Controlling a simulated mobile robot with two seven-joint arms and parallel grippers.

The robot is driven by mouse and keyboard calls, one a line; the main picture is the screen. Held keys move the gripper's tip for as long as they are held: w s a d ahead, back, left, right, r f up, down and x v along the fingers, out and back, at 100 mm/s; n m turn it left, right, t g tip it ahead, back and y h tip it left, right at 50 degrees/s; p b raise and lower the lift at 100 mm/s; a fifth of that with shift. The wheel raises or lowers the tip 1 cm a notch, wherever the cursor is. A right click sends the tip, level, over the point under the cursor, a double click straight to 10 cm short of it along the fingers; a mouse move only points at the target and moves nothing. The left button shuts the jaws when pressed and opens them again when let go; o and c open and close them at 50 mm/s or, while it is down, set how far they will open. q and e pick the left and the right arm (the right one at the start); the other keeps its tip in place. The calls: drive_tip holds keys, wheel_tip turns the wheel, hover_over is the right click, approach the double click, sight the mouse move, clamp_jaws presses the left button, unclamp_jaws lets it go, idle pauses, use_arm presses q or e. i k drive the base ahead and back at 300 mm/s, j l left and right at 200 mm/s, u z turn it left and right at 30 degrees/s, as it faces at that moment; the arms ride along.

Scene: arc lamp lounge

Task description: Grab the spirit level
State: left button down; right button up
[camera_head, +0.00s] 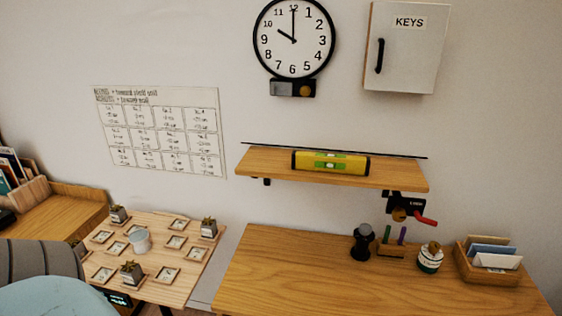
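The spirit level (331,163) is a yellow bar with black ends and green-lit vials. It lies lengthwise on a narrow wooden wall shelf (265,163), near the middle of the board. Nothing covers it from the front. Neither of my grippers shows in the head view.
A wooden desk (300,270) below the shelf holds a black stand (362,242), a pen holder (391,248), a jar (430,258) and a card box (487,262). A small table (150,286) with potted plants stands left. A red-handled fixture (410,208) hangs under the shelf's right end.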

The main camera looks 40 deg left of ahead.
sight(328, 163)
drive_tip(key=u, duration=1.1)
